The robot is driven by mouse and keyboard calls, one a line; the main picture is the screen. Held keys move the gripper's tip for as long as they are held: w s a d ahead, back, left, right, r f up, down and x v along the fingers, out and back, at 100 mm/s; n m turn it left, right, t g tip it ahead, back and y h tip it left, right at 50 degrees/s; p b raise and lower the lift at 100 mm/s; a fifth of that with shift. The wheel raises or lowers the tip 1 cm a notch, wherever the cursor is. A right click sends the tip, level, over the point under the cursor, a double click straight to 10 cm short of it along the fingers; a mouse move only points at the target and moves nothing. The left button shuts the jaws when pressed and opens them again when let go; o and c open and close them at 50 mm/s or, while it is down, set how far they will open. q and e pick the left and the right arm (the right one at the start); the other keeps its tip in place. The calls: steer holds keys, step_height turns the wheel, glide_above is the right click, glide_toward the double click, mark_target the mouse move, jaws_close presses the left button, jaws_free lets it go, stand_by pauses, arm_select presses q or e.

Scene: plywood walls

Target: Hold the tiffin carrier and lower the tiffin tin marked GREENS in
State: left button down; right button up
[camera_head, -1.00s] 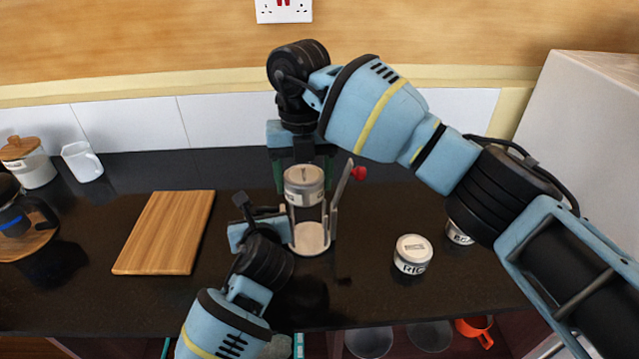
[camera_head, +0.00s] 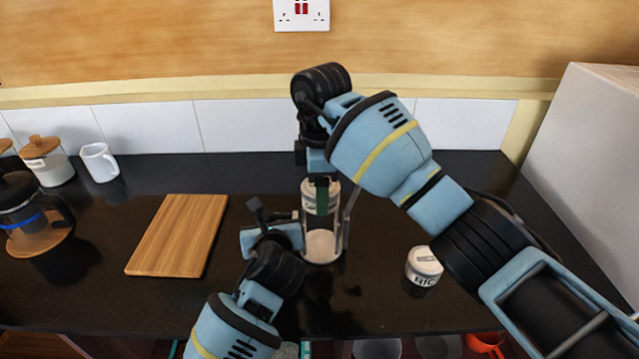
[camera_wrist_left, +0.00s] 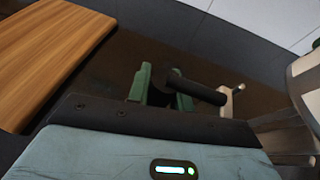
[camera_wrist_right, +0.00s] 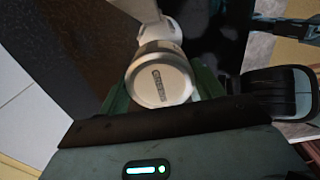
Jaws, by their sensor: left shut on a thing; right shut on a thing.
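The tiffin carrier (camera_head: 322,246) stands on the dark counter, with a pale round base and metal uprights. My left gripper (camera_wrist_left: 162,92) is shut on its black side handle (camera_wrist_left: 203,92). My right gripper (camera_head: 321,190) points down and is shut on a white tin (camera_head: 309,202), held between the uprights above the base with a gap below. The tin's lid (camera_wrist_right: 160,84) carries a dark label that looks like GREENS. One right finger covers part of the tin in the head view. The carrier's upper right is hidden behind my right arm.
A white tin marked RIC, partly hidden, (camera_head: 424,267) stands to the right. A wooden board (camera_head: 178,235) lies to the left. A coffee pot (camera_head: 28,208), a white mug (camera_head: 99,163) and a lidded jar (camera_head: 47,162) stand further left. The counter's front middle is clear.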

stand_by(0.5)
glide_above(320, 246)
steer(key=shift+f, duration=3.2)
arm_select(q)
steer(key=shift+s+d, duration=0.2)
steer(key=shift+s, duration=0.2)
arm_select(e)
steer(key=shift+s+d+f, duration=0.1)
steer(key=shift+s+f, duration=0.15)
steer(key=shift+f, duration=1)
steer(key=shift+s+d+f, duration=0.1)
steer(key=shift+s+f, duration=0.1)
steer(key=shift+f, duration=1.3)
arm_select(q)
steer(key=shift+w+a+f, duration=0.3)
steer(key=shift+w+f, duration=0.1)
steer(key=shift+w, duration=0.05)
arm_select(e)
steer(key=shift+w+a+f, duration=0.25)
steer(key=shift+w+f, duration=0.2)
steer(key=shift+w, duration=0.05)
steer(key=shift+c, duration=0.6)
arm_select(q)
steer(key=shift+s+d, duration=0.1)
steer(key=shift+s, duration=0.05)
arm_select(e)
steer(key=shift+r, duration=0.1)
